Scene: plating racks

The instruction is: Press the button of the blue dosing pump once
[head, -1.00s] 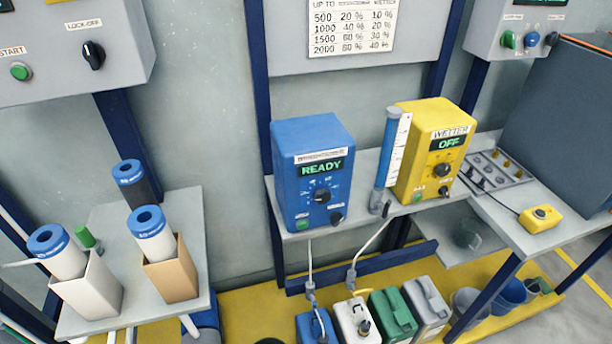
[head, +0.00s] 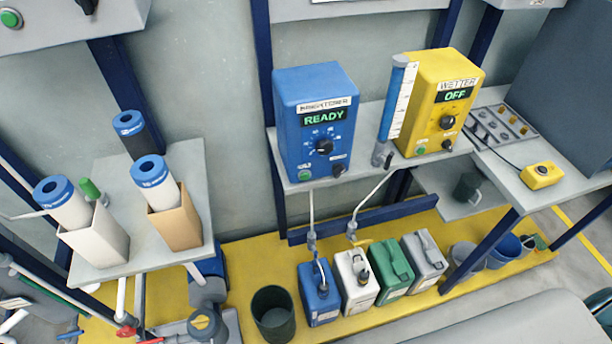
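The blue dosing pump (head: 316,120) stands on a grey shelf in the middle of the head view. Its label appears to read BRIGHTENER, and its green display (head: 324,117) shows READY. A black dial (head: 324,146) sits below the display. A green button (head: 305,174) is at the lower left of its front, and a small black knob (head: 339,170) is at the lower right. Neither of my grippers is in the view.
A yellow pump (head: 437,105) reading OFF and a blue-filled measuring tube (head: 395,105) stand to the right. Several jugs, including a blue one (head: 319,295), stand on the yellow floor platform (head: 245,255) below. White tubes in boxes (head: 176,222) stand on the left shelf.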

